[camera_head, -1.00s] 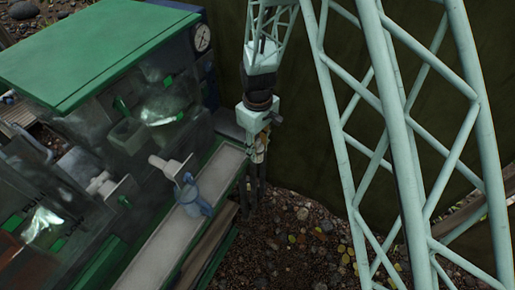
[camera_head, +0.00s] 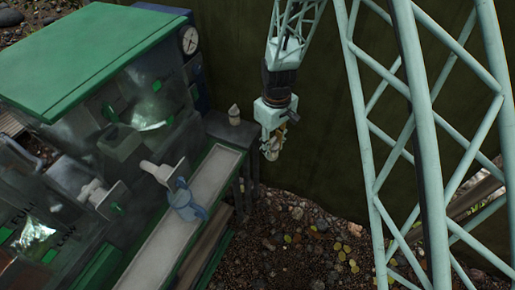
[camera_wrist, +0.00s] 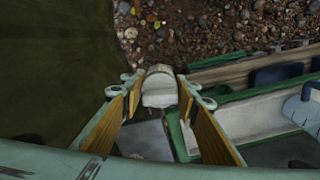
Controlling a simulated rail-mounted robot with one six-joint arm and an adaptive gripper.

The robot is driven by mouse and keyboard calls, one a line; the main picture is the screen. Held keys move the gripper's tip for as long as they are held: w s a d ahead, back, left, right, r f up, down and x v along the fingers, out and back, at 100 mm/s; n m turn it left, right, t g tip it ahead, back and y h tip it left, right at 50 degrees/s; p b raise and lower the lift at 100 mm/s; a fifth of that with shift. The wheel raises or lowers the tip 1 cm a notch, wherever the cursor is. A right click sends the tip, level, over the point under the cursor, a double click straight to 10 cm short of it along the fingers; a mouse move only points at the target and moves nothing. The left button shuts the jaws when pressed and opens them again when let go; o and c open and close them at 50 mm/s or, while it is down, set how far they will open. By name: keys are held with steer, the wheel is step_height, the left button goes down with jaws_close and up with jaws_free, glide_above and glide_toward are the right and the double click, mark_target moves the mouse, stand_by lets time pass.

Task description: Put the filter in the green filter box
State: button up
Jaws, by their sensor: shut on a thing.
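My gripper (camera_head: 271,152) hangs beside the right end of the machine, over the gravel side. In the wrist view my gripper (camera_wrist: 157,90) has its yellow-padded fingers shut on a pale, rounded piece (camera_wrist: 159,86), seemingly the filter. The held piece is small and partly hidden in the head view. A green-roofed machine (camera_head: 95,55) with clear, cloudy walls stands at the left. I cannot tell which part of it is the green filter box. A green-edged pale trough (camera_head: 178,235) runs along its front, below and left of my gripper.
A blue fitting (camera_head: 187,205) sits over the trough. White cylinders (camera_head: 157,171) stick out from the machine. Gravel (camera_head: 290,235) lies below right; a dark green wall (camera_head: 330,140) stands behind.

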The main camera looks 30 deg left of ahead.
steer(key=w+d+r+m, duration=0.1)
steer(key=w+d+m, duration=0.35)
steer(key=d, duration=0.95)
steer(key=w+d+m, duration=0.3)
steer(key=w+d, duration=0.3)
steer(key=d, duration=0.8)
steer(key=w+d+r+m, duration=0.1)
steer(key=w+d+m, duration=0.3)
steer(key=d, duration=1)
steer(key=d+m, duration=0.3)
steer(key=d, duration=1.2)
steer(key=shift+s+d+r+b, duration=0.3)
steer(key=shift+s+b, duration=0.05)
steer(key=shift+b, duration=0.05)
